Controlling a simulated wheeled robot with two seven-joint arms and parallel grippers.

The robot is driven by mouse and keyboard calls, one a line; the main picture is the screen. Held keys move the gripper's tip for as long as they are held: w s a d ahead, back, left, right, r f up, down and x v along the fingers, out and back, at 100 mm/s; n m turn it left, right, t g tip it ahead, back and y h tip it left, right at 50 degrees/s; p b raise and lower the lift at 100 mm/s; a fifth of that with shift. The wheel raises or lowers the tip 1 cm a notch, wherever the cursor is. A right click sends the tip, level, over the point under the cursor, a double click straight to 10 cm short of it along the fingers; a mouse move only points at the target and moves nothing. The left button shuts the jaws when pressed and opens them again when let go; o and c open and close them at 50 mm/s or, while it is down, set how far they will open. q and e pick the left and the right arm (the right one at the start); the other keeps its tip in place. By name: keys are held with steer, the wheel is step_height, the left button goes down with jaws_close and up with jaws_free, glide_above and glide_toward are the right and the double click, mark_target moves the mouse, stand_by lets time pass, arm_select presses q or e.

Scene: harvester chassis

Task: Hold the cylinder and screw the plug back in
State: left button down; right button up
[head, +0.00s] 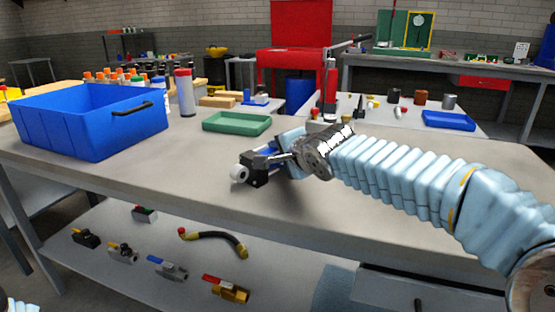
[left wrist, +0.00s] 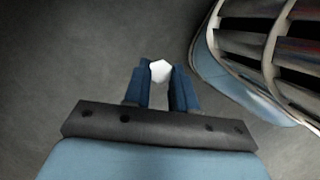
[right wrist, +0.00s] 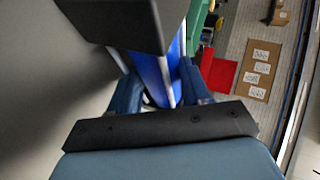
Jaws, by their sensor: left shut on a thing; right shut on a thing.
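The cylinder (head: 258,177) has a blue body, a black end block and a white round end piece, and is held above the middle of the workbench. My right gripper (head: 280,156) is shut on it. In the right wrist view, the cylinder's blue body (right wrist: 168,72) is between the fingers, with the black block in front. My left gripper (left wrist: 159,80) is shut on a small white hexagonal plug (left wrist: 160,71) over grey floor. The left gripper is outside the head view; only a scrap of the arm shows at the bottom left corner. The plug and cylinder are apart.
A blue crate (head: 75,125) stands on the bench's left, with several bottles behind it. A green tray (head: 237,123) lies behind the cylinder. Several valves and a hose (head: 215,240) lie on the lower shelf. The bench (head: 180,160) is clear around the cylinder's left.

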jaws_close()
